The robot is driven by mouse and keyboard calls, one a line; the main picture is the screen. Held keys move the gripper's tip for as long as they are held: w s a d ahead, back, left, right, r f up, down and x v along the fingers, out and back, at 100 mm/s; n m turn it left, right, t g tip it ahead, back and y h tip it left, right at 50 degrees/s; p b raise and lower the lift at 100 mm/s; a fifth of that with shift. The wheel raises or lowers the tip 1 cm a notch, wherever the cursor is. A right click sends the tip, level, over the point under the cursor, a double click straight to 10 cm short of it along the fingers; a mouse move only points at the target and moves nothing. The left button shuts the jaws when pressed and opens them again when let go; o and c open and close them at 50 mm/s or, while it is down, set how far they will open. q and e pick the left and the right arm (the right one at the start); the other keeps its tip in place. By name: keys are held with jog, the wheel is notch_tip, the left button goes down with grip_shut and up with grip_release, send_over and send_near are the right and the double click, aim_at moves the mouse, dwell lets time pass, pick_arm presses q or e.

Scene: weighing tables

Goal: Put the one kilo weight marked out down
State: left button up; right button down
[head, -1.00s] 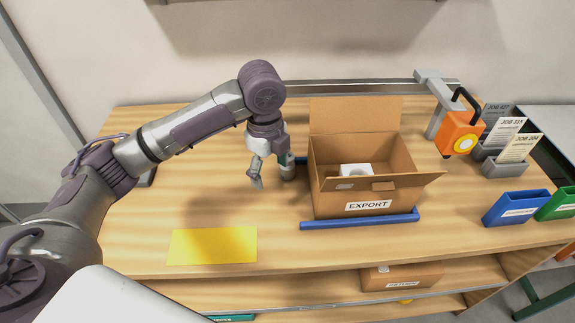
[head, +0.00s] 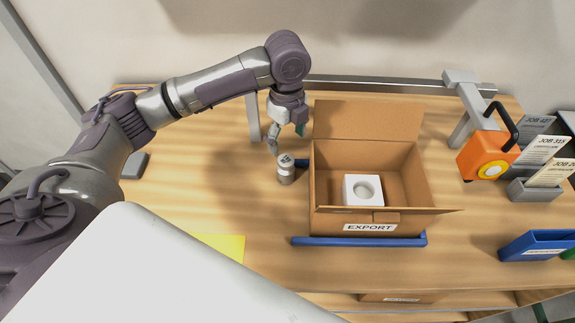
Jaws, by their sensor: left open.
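A small metal cylindrical weight (head: 286,173) stands upright on the wooden table, just left of the cardboard box. It has a dark mark on its top that is too small to read. My left gripper (head: 286,144) is open and empty just behind and above the weight, apart from it. My right gripper is not in view.
The open EXPORT box (head: 330,218) holds a white block with a round recess (head: 362,189), between blue rails (head: 358,241). A yellow sheet (head: 222,246) is partly hidden by my body. An orange device (head: 487,150), job cards and a blue bin (head: 540,246) stand right.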

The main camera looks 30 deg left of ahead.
aim_at(286, 160)
pick_arm(q)
notch_tip(286, 160, down, 4)
jog(key=shift+r, duration=0.1)
jog(key=shift+f, duration=0.25)
jog(key=f+p, duration=0.1)
jog(key=f, duration=0.1)
jog(key=f+p, duration=0.1)
jog(key=f, duration=0.1)
jog(key=shift+s+a+f, duration=0.1)
jog(key=shift+a, duration=0.1)
jog(key=shift+f, duration=0.5)
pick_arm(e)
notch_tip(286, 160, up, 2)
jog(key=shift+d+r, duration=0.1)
pick_arm(q)
grip_shut()
jog(key=shift+r, duration=0.15)
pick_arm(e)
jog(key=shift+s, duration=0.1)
